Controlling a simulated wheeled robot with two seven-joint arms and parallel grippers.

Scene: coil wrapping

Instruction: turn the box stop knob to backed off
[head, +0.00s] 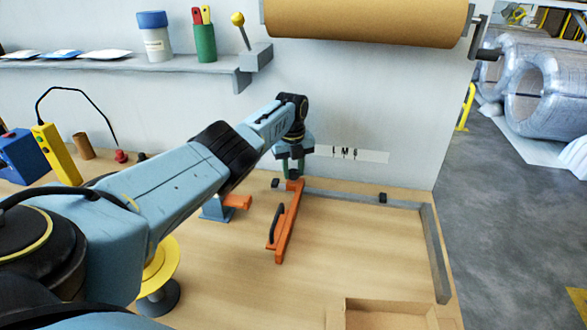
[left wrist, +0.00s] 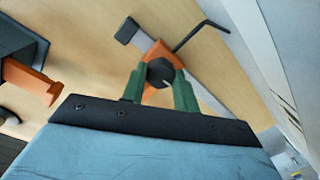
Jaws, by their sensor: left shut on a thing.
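The box stop is an orange bar (head: 285,235) lying on the bench at the grey back rail, with a black handle along its left side. My left gripper (head: 293,172) points down over the bar's far end. In the left wrist view its green fingers (left wrist: 160,85) are closed on the sides of a dark knob (left wrist: 159,72), with orange (left wrist: 158,50) beneath it. The fingers hide part of the knob, and I cannot read its turned position. My right gripper is not in view.
Grey rails (head: 437,255) edge the bench's back and right. A cardboard box (head: 385,305) stands at the front right. A blue stand with an orange part (head: 238,201) and a yellow spool (head: 165,262) are left of the bar. A brown roll (head: 365,22) hangs above.

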